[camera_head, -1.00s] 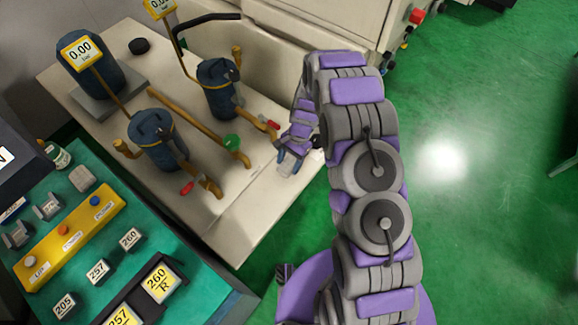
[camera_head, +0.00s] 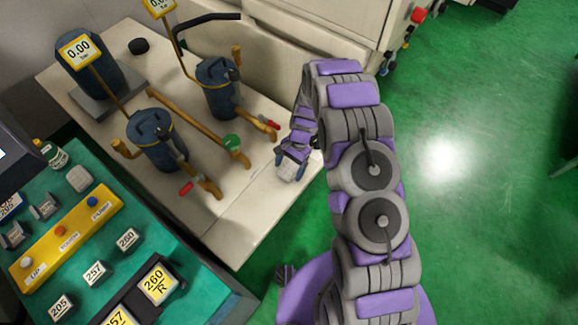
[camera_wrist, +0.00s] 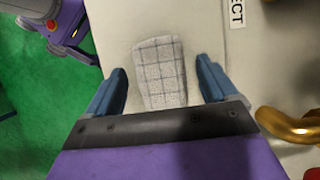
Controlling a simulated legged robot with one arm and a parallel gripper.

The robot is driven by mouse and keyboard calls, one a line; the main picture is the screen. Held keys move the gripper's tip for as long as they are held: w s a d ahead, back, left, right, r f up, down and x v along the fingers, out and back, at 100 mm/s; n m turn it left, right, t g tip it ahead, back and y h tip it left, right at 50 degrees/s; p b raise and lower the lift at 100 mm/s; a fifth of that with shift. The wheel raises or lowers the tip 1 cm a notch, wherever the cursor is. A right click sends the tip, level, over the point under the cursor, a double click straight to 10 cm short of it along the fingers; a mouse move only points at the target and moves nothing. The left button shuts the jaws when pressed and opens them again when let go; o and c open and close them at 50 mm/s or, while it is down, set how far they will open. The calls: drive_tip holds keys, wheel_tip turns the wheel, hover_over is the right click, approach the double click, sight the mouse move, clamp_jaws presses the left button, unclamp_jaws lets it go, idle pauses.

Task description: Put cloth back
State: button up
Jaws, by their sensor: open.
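A light grey checked cloth (camera_wrist: 159,78), folded into a narrow strip, lies on the pale tabletop (camera_head: 225,225), near its right edge. In the wrist view it sits between and ahead of the two blue fingers, with visible gaps on both sides. My gripper (camera_wrist: 162,66) is open above it. In the head view, my gripper (camera_head: 289,166) is over the table's right side and the cloth (camera_head: 287,173) shows only as a small pale patch at the fingers. The cloth's near end is hidden by the gripper in the wrist view.
Blue filter canisters (camera_head: 157,140) with brass pipes stand left of my gripper; a red-handled valve (camera_head: 268,124) is close by. A teal control panel (camera_head: 190,265) with a grey block (camera_head: 79,179) is at lower left. Green floor (camera_head: 480,200) lies open to the right.

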drive_tip(key=p+v, duration=0.3)
drive_tip(key=v, duration=0.9)
drive_tip(key=s+d+r+n, duration=0.1)
drive_tip(key=s+d+r, duration=0.15)
drive_tip(key=r, duration=0.55)
drive_tip(key=s+d+r+n, duration=0.1)
drive_tip(key=s+r, duration=0.3)
drive_tip(key=r, duration=0.3)
drive_tip(key=s+d+r+n+t+h, duration=0.1)
drive_tip(key=s+d+r+n, duration=0.1)
drive_tip(key=s+r, duration=0.6)
drive_tip(key=s+d+r+n+h, duration=0.1)
drive_tip(key=s+d+r+n, duration=0.15)
drive_tip(key=s+r, duration=0.55)
drive_tip(key=s+d+n, duration=0.1)
drive_tip(key=s+d, duration=0.2)
drive_tip(key=s, duration=1)
drive_tip(key=shift+s+f+t+h, duration=0.4)
drive_tip(key=shift+f, duration=0.1)
